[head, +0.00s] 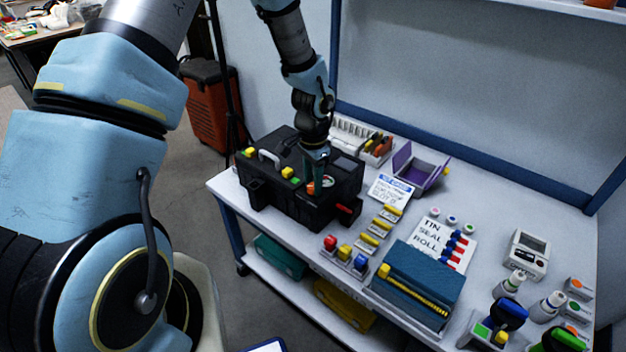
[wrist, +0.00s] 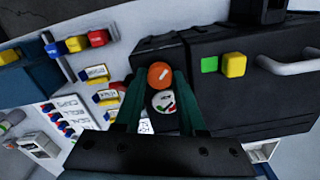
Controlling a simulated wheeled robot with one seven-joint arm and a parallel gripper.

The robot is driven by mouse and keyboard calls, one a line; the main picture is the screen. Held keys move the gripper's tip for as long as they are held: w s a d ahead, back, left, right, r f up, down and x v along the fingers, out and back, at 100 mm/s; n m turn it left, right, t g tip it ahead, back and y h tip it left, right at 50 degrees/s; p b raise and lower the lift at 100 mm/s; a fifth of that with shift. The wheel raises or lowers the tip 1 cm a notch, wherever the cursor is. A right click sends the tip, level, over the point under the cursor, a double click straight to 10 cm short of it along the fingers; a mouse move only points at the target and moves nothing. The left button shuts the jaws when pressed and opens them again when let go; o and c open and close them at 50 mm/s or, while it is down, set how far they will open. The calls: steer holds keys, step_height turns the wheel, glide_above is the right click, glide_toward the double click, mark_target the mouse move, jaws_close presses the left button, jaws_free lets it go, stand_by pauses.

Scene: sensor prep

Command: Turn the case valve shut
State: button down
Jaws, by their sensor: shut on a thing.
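The black case (head: 285,195) stands shut on the white table at its left end, and its dark side with a handle fills the upper right of the wrist view (wrist: 225,85). The case valve (wrist: 160,75) is a round orange knob with a white mark, beside a small round dial (wrist: 163,101) with red and green on it. My gripper (wrist: 160,82) has its green fingers on both sides of the orange knob and is shut on it. In the head view my gripper (head: 315,165) points down at the case's right part, and the knob shows only partly.
Yellow, red and blue blocks (head: 345,252) stand in front of the case. A blue box (head: 415,285), a purple open box (head: 418,168) and a sign sheet (head: 390,188) lie to the right. A white rack (head: 355,140) stands behind the case.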

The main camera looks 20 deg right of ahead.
steer(key=shift+m, duration=0.6)
steer(key=c, duration=0.5)
jaws_free()
step_height(320, 180, up, 11)
steer(key=shift+b, duration=0.3)
steer(key=shift+f, duration=0.1)
steer(key=s+a+r+n, duration=0.1)
steer(key=a+r+n, duration=0.2)
steer(key=a, duration=0.7)
steer(key=s+a+r+n+t+p, duration=0.1)
steer(key=a+r+n, duration=0.2)
steer(key=a+n, duration=0.4)
steer(key=s+a+r+n, duration=0.1)
steer(key=a+r+n, duration=0.2)
steer(key=a, duration=0.9)
steer(key=n, duration=0.2)
steer(key=shift+s+a+n+t, duration=0.3)
steer(key=shift+s+a+n, duration=0.05)
steer(key=shift+a+n, duration=0.05)
